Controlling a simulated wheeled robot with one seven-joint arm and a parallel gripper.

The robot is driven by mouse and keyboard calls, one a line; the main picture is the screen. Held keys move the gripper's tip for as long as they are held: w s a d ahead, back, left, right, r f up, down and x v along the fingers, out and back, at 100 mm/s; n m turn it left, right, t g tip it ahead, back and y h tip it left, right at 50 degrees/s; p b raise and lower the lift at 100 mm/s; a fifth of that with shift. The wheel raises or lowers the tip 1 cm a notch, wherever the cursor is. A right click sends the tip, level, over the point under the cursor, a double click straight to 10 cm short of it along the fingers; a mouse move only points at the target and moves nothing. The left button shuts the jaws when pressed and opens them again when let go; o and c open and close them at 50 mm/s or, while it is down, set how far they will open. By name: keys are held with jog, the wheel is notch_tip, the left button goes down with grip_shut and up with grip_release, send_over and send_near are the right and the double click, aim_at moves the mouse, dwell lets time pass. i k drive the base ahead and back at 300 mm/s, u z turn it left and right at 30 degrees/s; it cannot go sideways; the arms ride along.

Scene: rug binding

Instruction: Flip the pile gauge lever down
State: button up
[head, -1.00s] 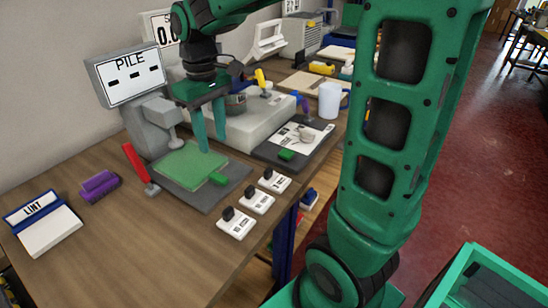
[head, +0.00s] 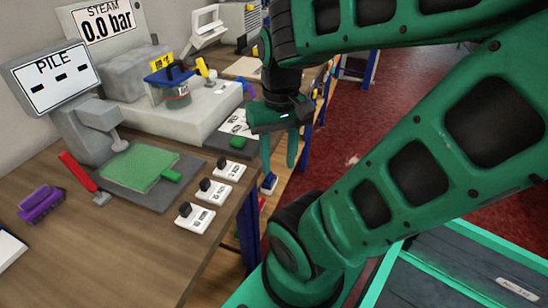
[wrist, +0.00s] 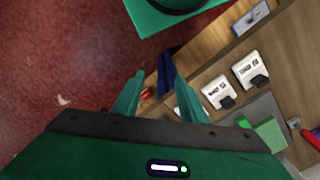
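The pile gauge (head: 90,130) is a grey stand at the left of the head view. Its display (head: 56,75), headed PILE, shows only dashes. Its red lever (head: 78,171) stands up at a slant, leaning left and away from its small foot. A red piece that looks like the lever (wrist: 310,139) shows at the right edge of the wrist view. A green rug sample (head: 140,166) lies on the dark plate under the gauge. My gripper (head: 279,150) is open and empty, to the right of the gauge, near the table's front edge; its fingers also show in the wrist view (wrist: 158,97).
Several white switch blocks (head: 211,194) with black knobs line the table edge. A purple brush (head: 40,203) lies left of the lever. The steam unit (head: 165,103), reading 0.0 bar, stands behind. Bare wood lies in front of the lever.

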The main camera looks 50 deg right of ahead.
aim_at(71, 163)
jog(key=u, duration=0.2)
jog(key=k, duration=1.25)
jog(key=u, duration=0.4)
jog(key=i, duration=1.5)
